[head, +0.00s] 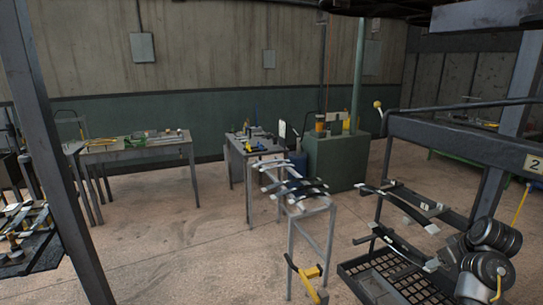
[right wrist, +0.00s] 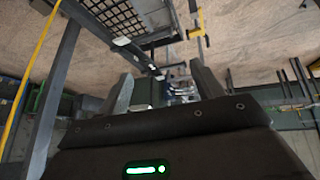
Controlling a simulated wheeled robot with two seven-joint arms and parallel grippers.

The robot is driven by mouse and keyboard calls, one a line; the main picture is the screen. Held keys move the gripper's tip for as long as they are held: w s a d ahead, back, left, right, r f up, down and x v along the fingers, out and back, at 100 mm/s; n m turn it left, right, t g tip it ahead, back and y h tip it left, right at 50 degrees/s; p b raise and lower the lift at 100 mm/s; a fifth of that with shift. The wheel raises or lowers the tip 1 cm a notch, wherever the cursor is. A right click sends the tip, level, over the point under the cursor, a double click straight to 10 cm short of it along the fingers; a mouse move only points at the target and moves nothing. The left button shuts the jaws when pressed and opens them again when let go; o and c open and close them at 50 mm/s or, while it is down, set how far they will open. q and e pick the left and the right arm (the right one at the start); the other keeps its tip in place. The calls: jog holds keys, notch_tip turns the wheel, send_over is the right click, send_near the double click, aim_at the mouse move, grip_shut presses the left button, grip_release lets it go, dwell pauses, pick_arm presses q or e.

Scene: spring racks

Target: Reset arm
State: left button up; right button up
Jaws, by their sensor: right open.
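My right arm comes in at the lower right of the head view, beside the dark rack marked 2 (head: 490,150). My right gripper (right wrist: 163,88) is open in the right wrist view, its two grey fingers apart with nothing between them. Dark leaf springs with pale ends (head: 405,205) rest on this rack, close to the left of my right arm; a second one (head: 405,246) lies lower. In the right wrist view a dark bar with pale pieces (right wrist: 138,52) lies beyond the fingers. My left gripper is not in view.
A grey stand (head: 312,215) holds several springs in the middle. A yellow-and-black fitting (head: 307,274) sits low in front. A mesh tray (head: 385,285) lies under the rack. Workbenches (head: 140,149) stand behind, and a post (head: 55,150) rises at left. Bare floor (head: 190,255) is open left of centre.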

jog(key=s+a+f+g+h, duration=0.1)
jog(key=s+a+f, duration=0.5)
jog(key=s+f, duration=0.2)
jog(key=s+a+f+g+h, duration=0.1)
jog(key=s+a+f, duration=0.4)
jog(key=s+f, duration=0.4)
jog(key=s+a+f+y, duration=0.1)
jog(key=s+a+f, duration=0.1)
jog(key=s+a, duration=0.65)
jog(key=s+a+f+y, duration=0.1)
jog(key=s+a, duration=0.4)
jog(key=s, duration=0.6)
notch_tip(320, 180, down, 31)
jog(key=s+g+b, duration=0.1)
jog(key=g+b, duration=0.1)
jog(key=b, duration=0.4)
jog(key=s+d+f+b, duration=0.1)
jog(key=s+f+b, duration=0.1)
jog(key=s+f, duration=0.6)
jog(key=s+d+f+g+b, duration=0.1)
jog(key=s+f+b, duration=0.1)
jog(key=s+f, duration=0.7)
notch_tip(320, 180, down, 5)
jog(key=shift+s+d+b, duration=0.15)
jog(key=shift+d+b, duration=0.15)
jog(key=shift+b, duration=0.1)
